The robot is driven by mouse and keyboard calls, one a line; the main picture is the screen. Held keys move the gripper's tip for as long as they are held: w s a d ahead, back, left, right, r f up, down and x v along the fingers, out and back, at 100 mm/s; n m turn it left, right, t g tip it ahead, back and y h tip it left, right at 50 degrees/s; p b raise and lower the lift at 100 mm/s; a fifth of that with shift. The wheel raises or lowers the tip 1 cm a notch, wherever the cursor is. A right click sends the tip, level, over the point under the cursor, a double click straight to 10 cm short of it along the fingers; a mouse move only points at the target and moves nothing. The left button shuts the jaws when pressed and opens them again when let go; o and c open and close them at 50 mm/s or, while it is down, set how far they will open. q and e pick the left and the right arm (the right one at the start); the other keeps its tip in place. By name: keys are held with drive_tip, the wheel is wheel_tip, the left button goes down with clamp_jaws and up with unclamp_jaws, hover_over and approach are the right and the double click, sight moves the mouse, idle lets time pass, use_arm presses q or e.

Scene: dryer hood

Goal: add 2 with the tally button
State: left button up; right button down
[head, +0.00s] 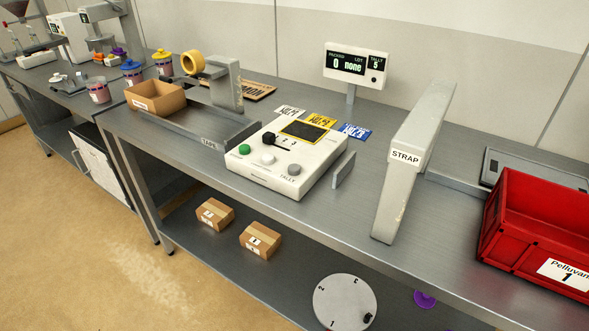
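The white control box (275,184) sits on the grey metal bench, with "TALLY" printed on its front near the right corner. A grey button (294,169) is just above that label. A white button (268,158) and a green button (244,149) are in the same row to its left. A black knob (268,139) and a dark panel (304,131) are behind them. Neither of my grippers is in view.
A tall post marked STRAP (414,150) stands right of the box, and a red crate (535,225) is further right. A tape station (210,130) with an open carton (155,97) is at left. Cards (354,131) lie behind the box. Small cartons (261,240) sit on the lower shelf.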

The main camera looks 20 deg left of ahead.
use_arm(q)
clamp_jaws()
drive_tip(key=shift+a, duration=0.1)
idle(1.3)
